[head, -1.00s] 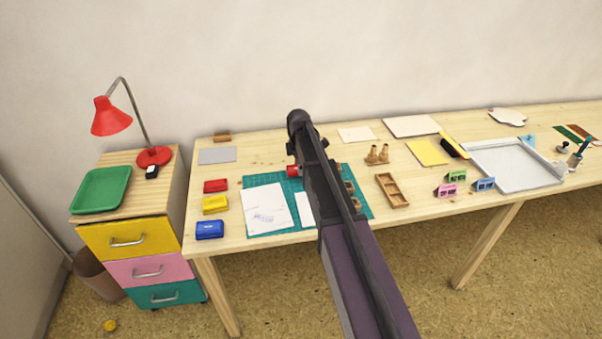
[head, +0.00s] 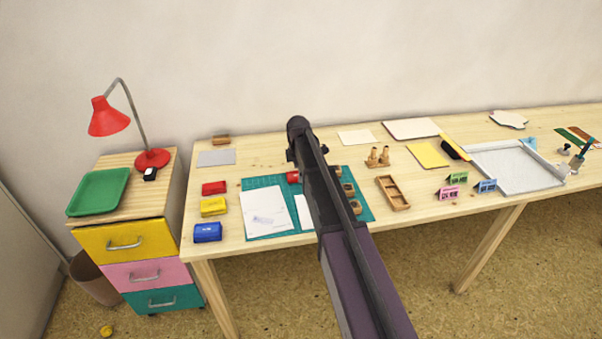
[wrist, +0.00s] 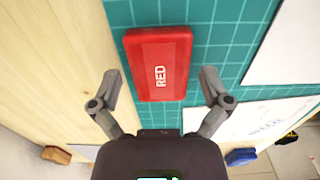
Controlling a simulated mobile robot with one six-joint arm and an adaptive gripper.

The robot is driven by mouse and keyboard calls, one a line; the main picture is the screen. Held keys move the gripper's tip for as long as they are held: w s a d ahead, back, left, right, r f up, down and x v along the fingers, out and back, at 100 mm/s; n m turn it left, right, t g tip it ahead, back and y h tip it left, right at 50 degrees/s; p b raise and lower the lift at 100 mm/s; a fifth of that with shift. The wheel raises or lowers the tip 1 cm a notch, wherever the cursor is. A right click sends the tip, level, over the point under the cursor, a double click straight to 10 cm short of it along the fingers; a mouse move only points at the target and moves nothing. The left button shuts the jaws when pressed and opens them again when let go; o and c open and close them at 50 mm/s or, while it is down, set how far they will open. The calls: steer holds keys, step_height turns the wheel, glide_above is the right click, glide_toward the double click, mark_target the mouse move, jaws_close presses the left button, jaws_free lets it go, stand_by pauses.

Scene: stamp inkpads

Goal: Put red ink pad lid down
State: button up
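A red lid marked "RED" (wrist: 160,65) appears to lie on the green cutting mat (wrist: 215,45) in the wrist view. In the head view the red lid (head: 293,177) shows beside my arm, partly hidden by it. My gripper (wrist: 160,82) is open, with one finger on each side of the lid and a visible gap at both sides. In the head view my arm hides the fingers. A flat red ink pad (head: 214,188) lies on the table left of the mat. I cannot tell whether it is uncovered.
A yellow pad (head: 213,207) and a blue pad (head: 207,231) lie in front of the red one. White sheets (head: 265,212) cover part of the mat. A wooden tray (head: 393,193) lies right of it. Bare table lies behind the mat.

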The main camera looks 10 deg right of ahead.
steer(key=shift+r, duration=0.1)
stand_by(0.3)
step_height(320, 180, up, 12)
steer(key=p, duration=1.2)
stand_by(0.7)
steer(key=shift+s, duration=0.1)
steer(key=s+m, duration=1.8)
steer(key=s, duration=1.1)
steer(key=shift+d, duration=0.2)
